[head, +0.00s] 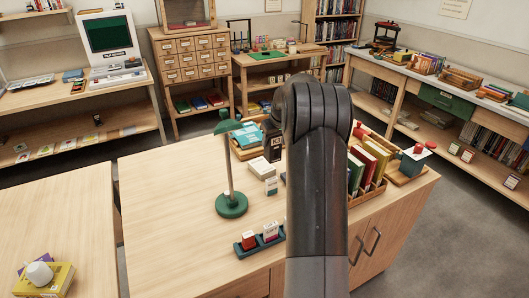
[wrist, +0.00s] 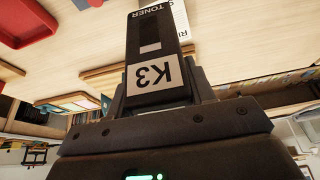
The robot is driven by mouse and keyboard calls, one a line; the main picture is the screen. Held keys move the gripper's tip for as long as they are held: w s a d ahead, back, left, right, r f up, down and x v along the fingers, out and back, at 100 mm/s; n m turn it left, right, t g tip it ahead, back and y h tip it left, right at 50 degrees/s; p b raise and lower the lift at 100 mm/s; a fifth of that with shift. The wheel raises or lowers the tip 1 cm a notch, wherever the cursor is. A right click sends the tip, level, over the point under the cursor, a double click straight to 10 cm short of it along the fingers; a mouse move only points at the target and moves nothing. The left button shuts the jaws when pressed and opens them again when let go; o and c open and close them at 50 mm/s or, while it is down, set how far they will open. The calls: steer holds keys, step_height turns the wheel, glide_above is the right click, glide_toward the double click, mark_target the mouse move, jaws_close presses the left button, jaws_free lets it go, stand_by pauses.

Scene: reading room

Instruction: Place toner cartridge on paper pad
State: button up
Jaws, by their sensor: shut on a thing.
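The toner cartridge (wrist: 153,48) is a black block with a white "K3" label and the word "TONER"; it also shows in the head view (head: 274,150). My gripper (wrist: 158,92) is shut on it, with a finger on each side. In the head view the cartridge hangs over the back part of the near table, and my arm hides most of the gripper. A flat white block (head: 259,167), which looks like the paper pad, lies just below and left of the cartridge in that picture. I cannot tell the height gap between them.
A green lamp (head: 231,205) stands left of the white block. A small white box (head: 271,186) is close in front of it. Books in a wooden rack (head: 368,168) stand right of my arm. A green holder (head: 260,243) sits at the front edge. The table's left side is clear.

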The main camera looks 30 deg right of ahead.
mark_target(265, 150)
steer(key=shift+w+a+f, duration=0.5)
steer(key=shift+w, duration=0.15)
steer(key=shift+w+a+f, duration=0.45)
steer(key=shift+w, duration=0.15)
steer(key=shift+f, duration=2)
steer(key=o, duration=1.2)
steer(key=shift+f, duration=0.2)
steer(key=v, duration=1.2)
steer(key=shift+r, duration=0.15)
